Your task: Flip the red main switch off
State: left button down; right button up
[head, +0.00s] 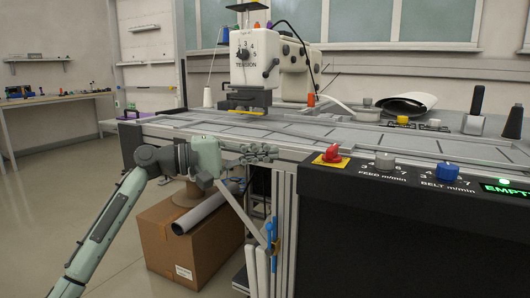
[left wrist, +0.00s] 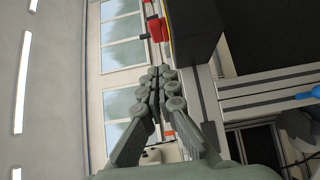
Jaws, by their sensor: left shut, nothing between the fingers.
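The red main switch (head: 332,153) sits on a yellow plate (head: 330,162) at the left end of the black control panel. In the left wrist view the red switch (left wrist: 156,29) shows near the top, beyond my fingertips. My left gripper (head: 271,153) is shut and empty. It is left of the switch in the head view, with a clear gap between them. In the left wrist view the fingers of my left gripper (left wrist: 160,73) lie together. My right gripper is not in view.
The control panel (head: 420,172) also carries a grey feed knob (head: 384,160), a blue belt knob (head: 447,172) and a lit green display (head: 507,188). A machine with a tension dial (head: 245,55) stands behind. A cardboard box (head: 180,240) stands below my left arm.

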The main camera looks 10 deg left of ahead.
aim_at(310, 163)
pick_arm(q)
jog(key=d, duration=0.3)
jog(key=w+d, duration=0.1)
jog(key=d, duration=0.1)
jog(key=w+d+p, duration=0.1)
jog(key=d, duration=0.2)
jog(key=shift+d, duration=0.35)
jog(key=shift+s+d, duration=0.15)
jog(key=shift+d, duration=0.3)
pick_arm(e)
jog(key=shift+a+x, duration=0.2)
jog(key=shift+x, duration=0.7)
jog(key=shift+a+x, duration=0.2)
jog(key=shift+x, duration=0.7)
